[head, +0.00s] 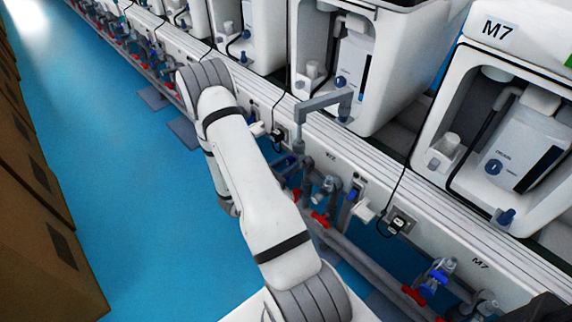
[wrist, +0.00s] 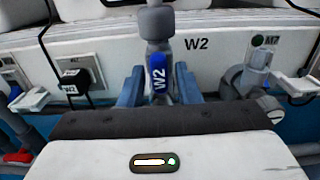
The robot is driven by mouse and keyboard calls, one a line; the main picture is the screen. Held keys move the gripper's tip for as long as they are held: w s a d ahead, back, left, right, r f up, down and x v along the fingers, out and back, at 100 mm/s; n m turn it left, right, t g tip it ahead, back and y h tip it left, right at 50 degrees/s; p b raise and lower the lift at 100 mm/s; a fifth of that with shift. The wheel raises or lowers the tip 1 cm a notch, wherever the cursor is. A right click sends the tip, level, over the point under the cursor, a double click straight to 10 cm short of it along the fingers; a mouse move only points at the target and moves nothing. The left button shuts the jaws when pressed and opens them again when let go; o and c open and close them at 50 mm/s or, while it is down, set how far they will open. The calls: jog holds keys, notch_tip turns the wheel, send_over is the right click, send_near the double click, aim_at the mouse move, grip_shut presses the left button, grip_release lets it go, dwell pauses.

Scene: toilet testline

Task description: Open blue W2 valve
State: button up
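My gripper (wrist: 158,80) is open, with one blue-grey finger on each side of the handle. A gap shows between the handle and each finger, so neither seems to touch it. The lower part of the handle's surroundings is hidden by my gripper body. In the head view my arm covers much of the area left of the W2 panel label, and I cannot make out my fingertips there.
A white panel (wrist: 225,55) with a "W2" label stands behind the valve. Grey pipework (wrist: 255,75) is close on the right, a black plug (wrist: 75,82) on the left. Red-handled valves (head: 320,219) sit low on the pipes. Blue floor (head: 130,190) is clear on the left.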

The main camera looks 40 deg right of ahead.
jog(key=shift+o, duration=0.7)
jog(key=shift+a, duration=0.1)
jog(key=a+p, duration=0.1)
jog(key=a, duration=0.6)
jog(key=shift+s+a, duration=0.25)
jog(key=shift+a, duration=0.05)
jog(key=s+a+r+m+g+y+p, duration=0.1)
jog(key=s+r+m+g+y+p, duration=0.2)
jog(key=r, duration=0.6)
jog(key=s+a+r+m+g+y+p, duration=0.25)
jog(key=r+m+p, duration=0.25)
jog(key=r, duration=0.3)
jog(key=s+a+r+m+g+y+p, duration=0.1)
jog(key=s+r+m+y+p, duration=0.2)
jog(key=r, duration=0.6)
jog(key=s+a+r+m+t+y+p, duration=0.2)
jog(key=a+r+m+t+y+p, duration=0.2)
jog(key=r, duration=0.8)
jog(key=s+a+r+m+t+y+p, duration=0.2)
jog(key=a+r+m+t+y+p, duration=0.2)
jog(key=a+r+p, duration=0.5)
notch_tip(320, 180, up, 3)
jog(key=shift+s+a+r+y, duration=0.15)
jog(key=shift+s+a+y, duration=0.15)
jog(key=shift+a+y, duration=0.35)
